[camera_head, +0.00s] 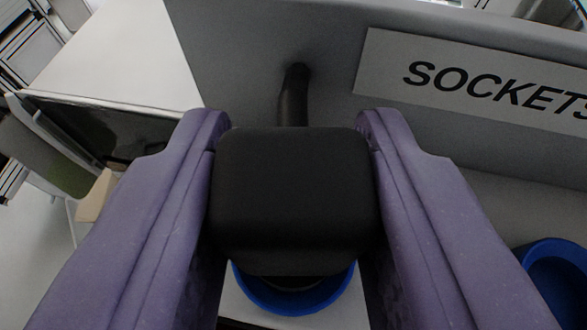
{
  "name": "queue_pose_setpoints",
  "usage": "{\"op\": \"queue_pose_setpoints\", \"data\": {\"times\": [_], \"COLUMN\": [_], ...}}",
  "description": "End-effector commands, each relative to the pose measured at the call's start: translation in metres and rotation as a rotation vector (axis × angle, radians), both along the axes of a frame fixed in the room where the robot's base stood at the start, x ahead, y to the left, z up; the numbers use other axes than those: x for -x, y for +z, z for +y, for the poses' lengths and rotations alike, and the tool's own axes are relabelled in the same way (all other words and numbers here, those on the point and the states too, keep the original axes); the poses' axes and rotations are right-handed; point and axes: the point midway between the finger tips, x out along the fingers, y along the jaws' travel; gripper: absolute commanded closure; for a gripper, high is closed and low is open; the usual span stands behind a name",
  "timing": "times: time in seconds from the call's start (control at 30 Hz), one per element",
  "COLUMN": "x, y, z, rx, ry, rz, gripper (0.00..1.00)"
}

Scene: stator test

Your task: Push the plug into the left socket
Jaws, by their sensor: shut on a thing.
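My gripper (293,130) has two purple fingers shut on a black plug (295,190), one finger on each side of it. A black cable (292,95) runs from the plug's far side up to the grey panel. A blue round socket (295,300) shows just below the plug's near edge, partly hidden by the plug. The plug overlaps this socket in the view; I cannot tell whether it is in it or only above it. A second blue socket (552,280) is at the lower right, cut by the picture edge and partly covered by the right finger.
A grey panel (270,35) stands behind the plug, with a white label (480,90) reading "SOCKETS". A white surface (120,60) lies at the upper left. A chair-like object (45,150) and a small tan box (97,195) are at the far left.

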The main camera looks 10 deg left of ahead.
Motion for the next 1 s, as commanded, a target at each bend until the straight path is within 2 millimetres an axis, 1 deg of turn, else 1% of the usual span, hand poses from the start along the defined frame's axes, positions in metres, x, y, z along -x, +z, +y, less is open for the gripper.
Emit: {"op": "queue_pose_setpoints", "data": {"times": [0.3, 1.0], "x": [0.0, 0.0], "y": [0.0, -0.011], "z": [0.0, 0.0], "rx": [0.0, 0.0], "ry": [0.0, 0.0], "rz": [0.0, 0.0], "gripper": [0.93, 0.93]}}
